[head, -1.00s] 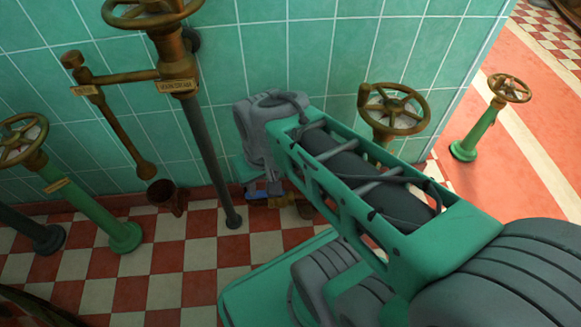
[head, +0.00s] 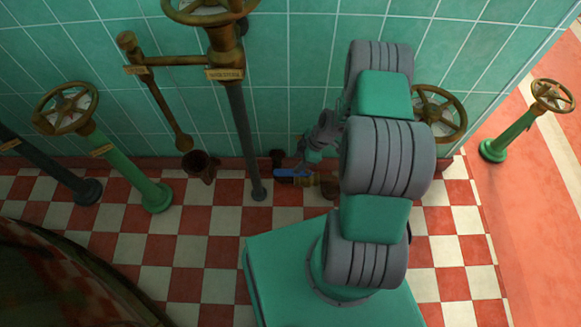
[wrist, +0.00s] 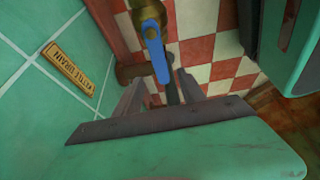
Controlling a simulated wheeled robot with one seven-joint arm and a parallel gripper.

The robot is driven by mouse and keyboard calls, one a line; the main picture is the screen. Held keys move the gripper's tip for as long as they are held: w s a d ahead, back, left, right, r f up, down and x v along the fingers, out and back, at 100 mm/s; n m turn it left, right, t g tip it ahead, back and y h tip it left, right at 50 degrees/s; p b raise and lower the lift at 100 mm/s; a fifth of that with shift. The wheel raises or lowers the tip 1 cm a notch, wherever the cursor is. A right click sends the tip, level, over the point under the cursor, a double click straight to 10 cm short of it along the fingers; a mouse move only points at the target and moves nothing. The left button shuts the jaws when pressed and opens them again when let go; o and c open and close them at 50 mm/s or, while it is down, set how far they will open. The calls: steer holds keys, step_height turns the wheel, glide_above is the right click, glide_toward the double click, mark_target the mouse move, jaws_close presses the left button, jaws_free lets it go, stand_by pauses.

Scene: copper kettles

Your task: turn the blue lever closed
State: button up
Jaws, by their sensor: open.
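The blue lever (head: 290,173) sits low near the wall's foot on a brass valve (head: 328,186) in the head view. In the wrist view the lever (wrist: 157,52) runs down from the valve's brass body (wrist: 147,12), its free end towards my fingers. My gripper (wrist: 160,80) is open, with one finger on each side of the lever's line. The lever's end appears near the fingertips; I cannot tell whether it is between them or touching. In the head view my gripper (head: 310,158) is small and partly hidden behind my arm, close to the lever.
A brass label plate (wrist: 68,70) is on the tiled wall beside the valve. A dark vertical pipe (head: 246,140) stands left of the lever, with a copper cup (head: 198,166) further left. Handwheel valves (head: 437,112) stand around. Checkered floor is open in front.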

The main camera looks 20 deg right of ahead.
mark_target(289, 171)
steer(key=b+x, duration=0.2)
steer(key=x, duration=0.5)
jaws_close()
stand_by(0.3)
steer(key=shift+w, duration=0.1)
stand_by(0.8)
